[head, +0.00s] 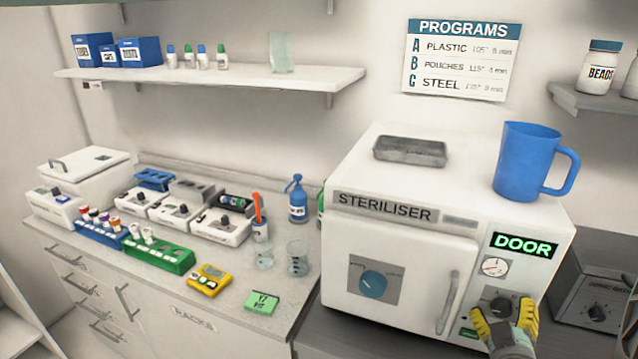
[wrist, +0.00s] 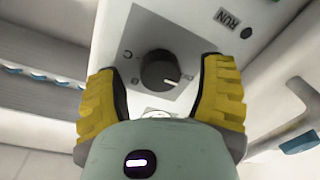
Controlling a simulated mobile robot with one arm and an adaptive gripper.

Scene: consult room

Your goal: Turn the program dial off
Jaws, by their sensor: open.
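The steriliser (head: 400,250) is a white box on the counter, with a control panel at its right front. The program dial (head: 497,303) is a dark round knob on a grey plate there, partly hidden by my gripper. In the wrist view the dial (wrist: 160,70) shows a pale pointer mark towards the picture's right, away from the letters C and B on the left. My gripper (head: 506,320) has yellow ridged fingers. It is open, with one finger on each side of the dial and gaps between (wrist: 162,95).
Above the dial are a gauge (head: 495,266) and a green DOOR display (head: 524,245). A blue jug (head: 525,165) and metal tray (head: 410,151) stand on top.

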